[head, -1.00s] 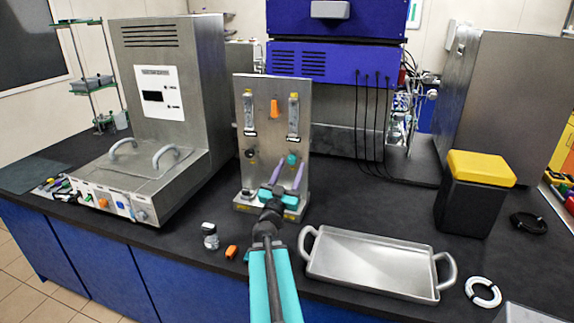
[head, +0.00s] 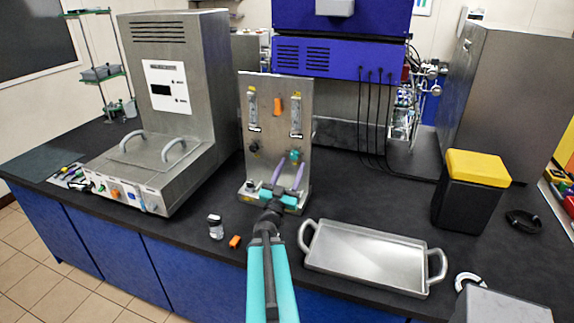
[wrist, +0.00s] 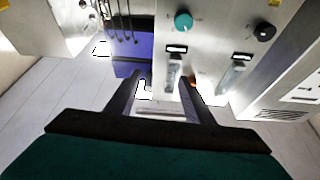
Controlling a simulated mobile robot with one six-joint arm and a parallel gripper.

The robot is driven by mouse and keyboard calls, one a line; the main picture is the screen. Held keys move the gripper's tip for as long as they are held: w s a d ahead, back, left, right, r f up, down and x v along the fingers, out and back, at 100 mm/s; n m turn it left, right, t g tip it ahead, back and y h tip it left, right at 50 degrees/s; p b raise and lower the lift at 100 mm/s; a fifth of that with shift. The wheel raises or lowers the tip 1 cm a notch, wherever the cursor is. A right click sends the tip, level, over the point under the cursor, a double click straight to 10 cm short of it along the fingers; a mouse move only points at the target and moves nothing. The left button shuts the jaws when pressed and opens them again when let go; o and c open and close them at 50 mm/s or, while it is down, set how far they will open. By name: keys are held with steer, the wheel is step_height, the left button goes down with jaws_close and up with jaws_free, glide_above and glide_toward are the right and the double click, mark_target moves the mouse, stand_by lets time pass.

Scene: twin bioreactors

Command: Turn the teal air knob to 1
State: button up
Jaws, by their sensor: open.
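The teal air knob (head: 295,155) is on the lower right of the upright metal panel (head: 275,100). It also shows in the wrist view (wrist: 183,21), near the top, beyond my fingers. Its pointer setting is too small to read. My gripper (head: 284,177) is in front of the panel's lower part, just below the teal knob in the head view. In the wrist view its two dark fingers (wrist: 163,85) are apart with nothing between them. The fingers look clear of the knob.
A black knob (head: 254,146) is on the panel's left side, below clear flow tubes. A metal tray (head: 365,257), a small jar (head: 215,226) and an orange block (head: 235,241) lie in front. A steel machine (head: 180,110) stands left; a yellow-lidded black bin (head: 470,190) stands right.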

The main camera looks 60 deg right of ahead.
steer(key=shift+s+a+r+p, duration=0.1)
steer(key=shift+s+a+p, duration=0.25)
steer(key=shift+s+a, duration=0.45)
steer(key=shift+w+a, duration=0.1)
steer(key=shift+w, duration=0.1)
